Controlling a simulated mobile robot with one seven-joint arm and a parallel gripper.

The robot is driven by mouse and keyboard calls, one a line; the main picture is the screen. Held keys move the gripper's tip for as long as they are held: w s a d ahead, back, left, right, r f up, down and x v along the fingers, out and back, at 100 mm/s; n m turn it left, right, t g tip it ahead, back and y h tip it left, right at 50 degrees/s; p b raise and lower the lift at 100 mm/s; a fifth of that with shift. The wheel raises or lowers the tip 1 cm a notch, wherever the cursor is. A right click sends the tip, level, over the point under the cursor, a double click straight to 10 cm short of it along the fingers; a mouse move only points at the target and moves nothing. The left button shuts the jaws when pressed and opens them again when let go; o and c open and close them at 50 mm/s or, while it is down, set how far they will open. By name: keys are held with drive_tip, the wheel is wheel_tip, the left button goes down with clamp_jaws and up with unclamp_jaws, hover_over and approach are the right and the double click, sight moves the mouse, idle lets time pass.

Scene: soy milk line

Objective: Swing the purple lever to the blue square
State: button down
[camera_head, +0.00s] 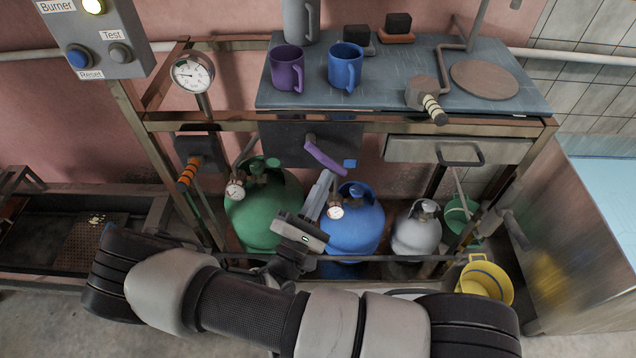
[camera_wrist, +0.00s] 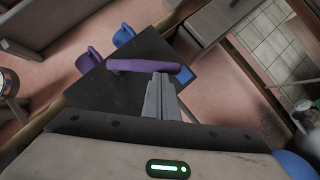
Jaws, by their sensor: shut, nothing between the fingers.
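The purple lever (camera_head: 325,157) is mounted on a dark panel (camera_head: 285,140) under the worktop. It slants down to the right, and its free end is just left of the small blue square (camera_head: 350,163). In the wrist view the purple lever (camera_wrist: 135,66) runs across the panel, and its right end lies close to the blue square (camera_wrist: 185,75). My gripper (camera_head: 326,176) is shut and empty, with its fingertips just below the lever's free end. In the wrist view my gripper (camera_wrist: 160,78) reaches up to the lever's lower edge. I cannot tell whether they touch.
Green (camera_head: 262,215), blue (camera_head: 352,225) and grey (camera_head: 416,232) gas bottles stand below the panel. An orange-handled valve (camera_head: 188,172) is to the left, a drawer (camera_head: 460,150) to the right. Purple (camera_head: 287,70) and blue (camera_head: 346,66) mugs stand on the worktop above.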

drive_tip(key=shift+d+r+n+t, duration=0.3)
drive_tip(key=shift+d+r+n, duration=0.1)
drive_tip(key=shift+n, duration=0.2)
drive_tip(key=w+a+f+b+v, duration=0.1)
drive_tip(key=w+f+b+v, duration=0.1)
drive_tip(key=v, duration=1.1)
drive_tip(key=shift+s+a+y, duration=0.25)
drive_tip(key=shift+a+y, duration=0.05)
drive_tip(key=shift+a, duration=0.25)
